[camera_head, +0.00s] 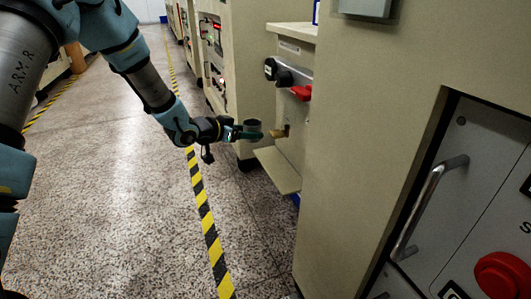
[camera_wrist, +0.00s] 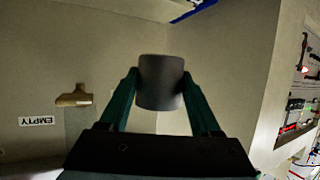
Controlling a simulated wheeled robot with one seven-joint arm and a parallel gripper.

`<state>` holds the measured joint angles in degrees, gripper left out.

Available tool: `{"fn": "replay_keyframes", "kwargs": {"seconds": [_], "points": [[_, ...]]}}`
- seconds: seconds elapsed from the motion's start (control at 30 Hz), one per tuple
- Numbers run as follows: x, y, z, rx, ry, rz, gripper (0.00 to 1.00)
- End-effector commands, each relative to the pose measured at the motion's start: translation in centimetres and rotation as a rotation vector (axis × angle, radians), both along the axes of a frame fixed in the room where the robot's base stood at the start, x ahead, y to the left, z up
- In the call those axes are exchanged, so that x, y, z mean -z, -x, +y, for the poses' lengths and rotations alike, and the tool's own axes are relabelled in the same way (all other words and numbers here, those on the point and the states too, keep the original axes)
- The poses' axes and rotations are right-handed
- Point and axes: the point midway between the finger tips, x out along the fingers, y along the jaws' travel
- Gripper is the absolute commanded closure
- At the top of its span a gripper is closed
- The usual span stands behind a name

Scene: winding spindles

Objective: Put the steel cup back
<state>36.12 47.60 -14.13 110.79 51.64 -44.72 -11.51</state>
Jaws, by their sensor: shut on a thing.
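The steel cup (camera_head: 252,124) is a small grey cylinder held in the air in front of the beige cabinet, above and to the left of its small shelf. My gripper (camera_head: 248,133) is shut on it. In the wrist view the cup (camera_wrist: 160,82) sits between the two teal fingers of my gripper (camera_wrist: 160,90), with one finger on each side. A brass fitting (camera_head: 279,132) sticks out from the cabinet front just right of the cup. The fitting (camera_wrist: 73,97) also shows in the wrist view, apart from the cup. The cup's inside is hidden.
A flat shelf (camera_head: 278,170) juts from the cabinet below the fitting. Black knobs (camera_head: 284,78) and a red part (camera_head: 300,92) project above it. A large cabinet (camera_head: 370,130) stands at right. The floor (camera_head: 120,190) at left is clear.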

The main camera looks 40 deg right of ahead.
Motion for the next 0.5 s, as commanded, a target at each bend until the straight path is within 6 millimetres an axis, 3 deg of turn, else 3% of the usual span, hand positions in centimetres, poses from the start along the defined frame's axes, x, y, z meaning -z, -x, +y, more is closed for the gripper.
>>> {"fn": "replay_keyframes", "kwargs": {"seconds": [0.1,0.23,0.3,0.5], "points": [[0.3,1.2,-2.8,0.004,0.002,-0.003,1.00],[0.2,2.0,-5.1,0.002,0.001,-0.002,1.00],[1.5,1.9,-4.9,0.000,-0.003,0.001,1.00],[2.5,1.9,-4.9,0.000,0.000,0.000,1.00]]}}
